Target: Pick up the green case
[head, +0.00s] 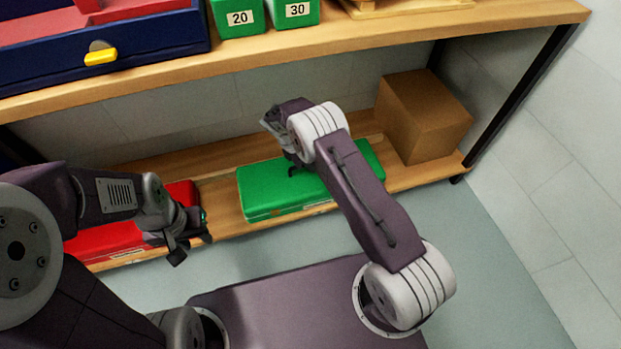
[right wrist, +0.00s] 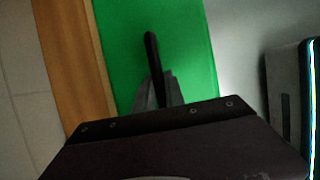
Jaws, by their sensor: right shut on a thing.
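The green case (head: 262,190) lies flat on the low wooden shelf, with a small pale label on its front side. My right gripper (head: 292,168) is over the top of the case and is shut on its dark handle. In the right wrist view, the green top of the case (right wrist: 190,45) fills the middle, and the dark handle (right wrist: 150,50) stands out from between the fingers (right wrist: 157,92). In the head view, my right arm hides part of the case. My left gripper (head: 190,243) is empty with its fingers apart, beside the red case.
A red case (head: 105,240) lies on the same shelf at left. A brown cardboard box (head: 425,115) stands close to the right of the green case. The upper shelf (head: 350,45) overhangs behind, with green boxes (head: 240,17) marked 20 and 30. The floor in front is clear.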

